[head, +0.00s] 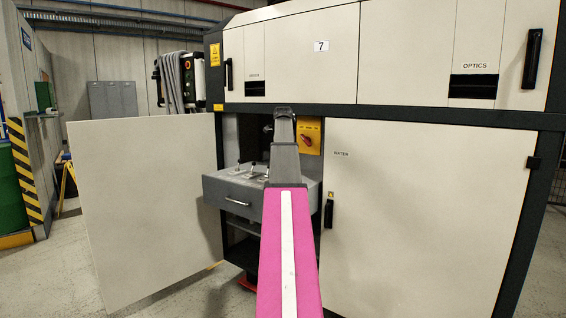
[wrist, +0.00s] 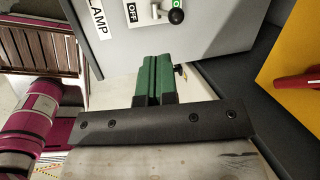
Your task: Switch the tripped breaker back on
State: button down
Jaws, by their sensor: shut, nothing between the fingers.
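A grey box (head: 240,192) with several small levers (head: 252,171) on its top stands in the open cabinet bay. In the wrist view, its pale panel (wrist: 215,35) carries a LAMP label (wrist: 97,18), an OFF label (wrist: 133,13) and part of a green label. A black-knobbed lever (wrist: 176,16) there leans toward the green label. My gripper (wrist: 153,62) has its green fingers shut and empty, just below that lever in the picture and apart from it. In the head view my arm hides the gripper and part of the box. I cannot tell which lever is the tripped breaker.
An open white door (head: 145,210) stands left of the bay, and a closed WATER door (head: 420,210) is on the right. A yellow panel with a red handle (wrist: 300,80) lies close right of my gripper. Open floor (head: 45,270) shows at left.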

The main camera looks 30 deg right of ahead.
jog(key=v, duration=0.5)
jog(key=shift+w+d+r, duration=0.1)
jog(key=shift+w+d, duration=0.05)
jog(key=shift+d, duration=0.2)
